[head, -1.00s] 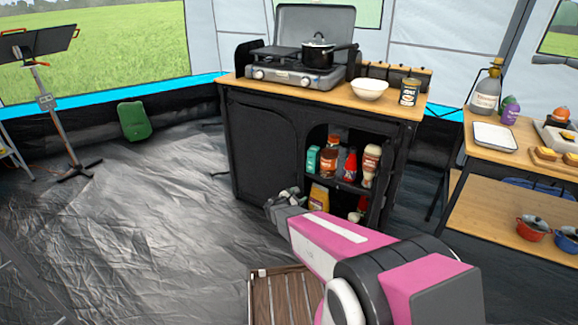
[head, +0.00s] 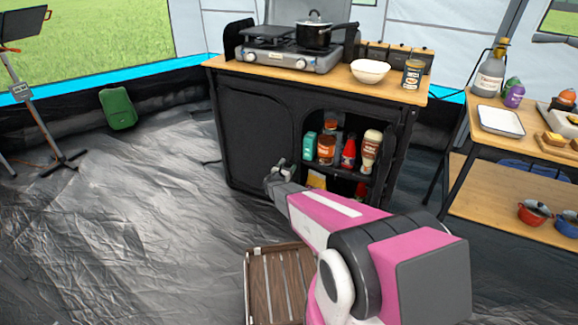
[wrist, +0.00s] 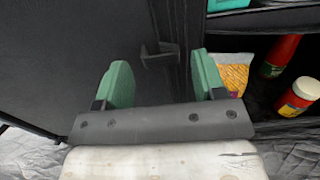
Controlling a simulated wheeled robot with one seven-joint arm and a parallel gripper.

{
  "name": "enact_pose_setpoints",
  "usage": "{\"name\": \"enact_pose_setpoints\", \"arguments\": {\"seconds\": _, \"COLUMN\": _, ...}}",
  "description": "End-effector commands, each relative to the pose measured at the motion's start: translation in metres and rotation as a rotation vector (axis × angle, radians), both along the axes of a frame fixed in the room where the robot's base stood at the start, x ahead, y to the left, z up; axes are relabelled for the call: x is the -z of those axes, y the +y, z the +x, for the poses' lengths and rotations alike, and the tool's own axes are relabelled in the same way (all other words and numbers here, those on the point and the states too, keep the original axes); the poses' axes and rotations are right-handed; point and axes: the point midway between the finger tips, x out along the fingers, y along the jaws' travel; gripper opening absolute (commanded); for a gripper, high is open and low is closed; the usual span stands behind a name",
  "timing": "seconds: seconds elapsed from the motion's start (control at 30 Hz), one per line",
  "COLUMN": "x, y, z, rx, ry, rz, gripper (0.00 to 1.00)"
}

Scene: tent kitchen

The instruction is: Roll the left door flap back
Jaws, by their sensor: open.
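The left door flap (head: 258,140) is the dark fabric panel on the left front of the kitchen unit. It is closed and covers the left compartment. The flap fills the left of the wrist view (wrist: 70,50), and a small dark tab or pull (wrist: 160,54) shows near its right edge. My gripper (head: 278,176) is in front of the unit, near the flap's lower right part. In the wrist view my gripper (wrist: 160,85) has its two green fingers apart, with nothing between them. The tab lies just beyond the fingertips; I cannot tell the remaining distance.
The right compartment is open, with several bottles and jars (head: 345,150) on its shelf and below. A stove (head: 290,58) and white bowl (head: 369,71) stand on the worktop (head: 330,83). A slatted wooden piece (head: 275,280) lies below my arm.

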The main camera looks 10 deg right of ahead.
Motion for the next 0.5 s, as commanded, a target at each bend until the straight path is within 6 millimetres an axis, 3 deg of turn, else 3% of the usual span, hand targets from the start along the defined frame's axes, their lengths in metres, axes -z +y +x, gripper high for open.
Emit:
{"name": "enact_pose_setpoints", "arguments": {"seconds": 0.2, "x": 0.0003, "y": -0.0103, "z": 0.0147, "rx": 0.000, "ry": 0.000, "rz": 0.000, "gripper": 0.64}}
{"name": "enact_pose_setpoints", "arguments": {"seconds": 0.5, "x": 0.0000, "y": -0.0115, "z": 0.0157, "rx": 0.000, "ry": 0.000, "rz": 0.000, "gripper": 0.64}}
